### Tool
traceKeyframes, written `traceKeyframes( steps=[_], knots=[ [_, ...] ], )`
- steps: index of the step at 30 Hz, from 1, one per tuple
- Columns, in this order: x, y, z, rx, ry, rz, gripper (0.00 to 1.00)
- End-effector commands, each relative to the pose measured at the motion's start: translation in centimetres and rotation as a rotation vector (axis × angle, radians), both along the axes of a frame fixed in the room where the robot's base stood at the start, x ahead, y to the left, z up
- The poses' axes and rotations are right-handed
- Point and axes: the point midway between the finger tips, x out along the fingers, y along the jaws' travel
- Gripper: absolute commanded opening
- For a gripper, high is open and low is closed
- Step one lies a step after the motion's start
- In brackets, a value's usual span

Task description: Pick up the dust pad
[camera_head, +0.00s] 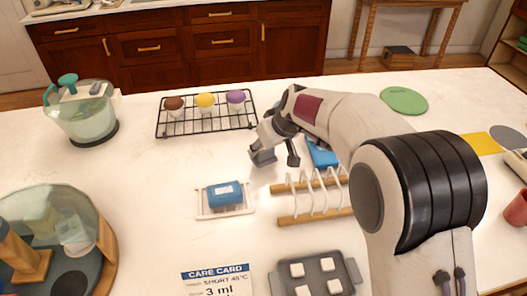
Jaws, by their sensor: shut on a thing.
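A blue block-like pad (225,193) lies on a small white tray (206,211), apart from my gripper. Another flat blue thing (322,154) shows partly behind my arm, by the rack. I cannot tell which of these is called the dust pad.
A white coil rack on wooden bars (300,218) stands right of the tray. A black wire rack (205,126) holds brown, yellow and purple-topped cups. A glass tub (85,120) stands left. A grey tray (335,264) and care card (217,282) lie in front.

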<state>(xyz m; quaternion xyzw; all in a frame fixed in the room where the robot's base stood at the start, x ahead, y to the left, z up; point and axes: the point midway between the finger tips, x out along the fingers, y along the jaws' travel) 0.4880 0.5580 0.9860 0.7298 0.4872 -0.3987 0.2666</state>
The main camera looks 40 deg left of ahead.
Motion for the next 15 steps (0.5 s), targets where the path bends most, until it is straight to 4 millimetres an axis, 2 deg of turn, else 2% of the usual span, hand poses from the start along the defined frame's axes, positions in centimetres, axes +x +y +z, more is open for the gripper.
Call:
traceKeyframes(
  steps=[9,15],
  knots=[
    [0.0,0.1,4.8,0.003,-0.002,0.001,0.16],
    [0.0,0.1,7.0,0.002,-0.001,0.000,0.16]
  ],
)
